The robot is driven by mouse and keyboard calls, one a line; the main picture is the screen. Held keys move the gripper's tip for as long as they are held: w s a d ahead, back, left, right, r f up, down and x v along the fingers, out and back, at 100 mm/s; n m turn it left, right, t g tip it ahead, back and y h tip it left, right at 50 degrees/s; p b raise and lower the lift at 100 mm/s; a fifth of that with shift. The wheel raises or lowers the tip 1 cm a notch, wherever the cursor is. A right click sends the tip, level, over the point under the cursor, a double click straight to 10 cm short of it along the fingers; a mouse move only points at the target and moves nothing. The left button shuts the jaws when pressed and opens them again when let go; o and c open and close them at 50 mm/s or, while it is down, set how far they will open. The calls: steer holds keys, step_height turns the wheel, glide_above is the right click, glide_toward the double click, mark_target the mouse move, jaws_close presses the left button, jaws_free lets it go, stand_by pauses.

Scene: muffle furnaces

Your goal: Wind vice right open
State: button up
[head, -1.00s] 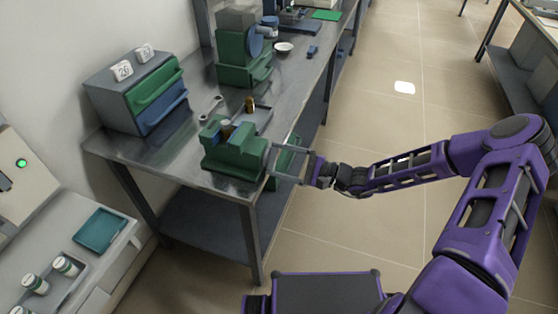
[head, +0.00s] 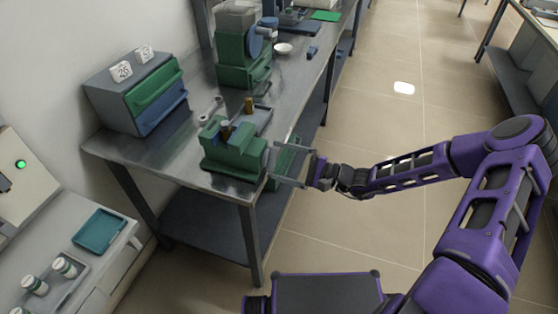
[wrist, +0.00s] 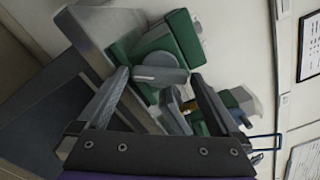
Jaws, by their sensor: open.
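A green vice (head: 235,152) stands at the near front corner of the metal bench (head: 150,148). In the wrist view the green vice (wrist: 178,42) shows tilted, with a flat grey handle part (wrist: 160,76) facing me. My gripper (head: 280,163) is at the vice's front side, just off the bench edge. In the wrist view my open gripper (wrist: 160,75) has one finger on each side of the grey handle part. Nothing is clearly clamped, and I cannot tell whether a finger touches the handle. A brown cylinder (head: 226,130) shows at the vice's jaws.
A grey cabinet with green and blue drawers (head: 140,95) stands against the wall. A green machine (head: 243,50) stands further back on the bench. A wrench (head: 210,108) and a small tray (head: 262,118) lie behind the vice. The floor (head: 350,240) beside the bench is clear.

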steer(key=v, duration=1.7)
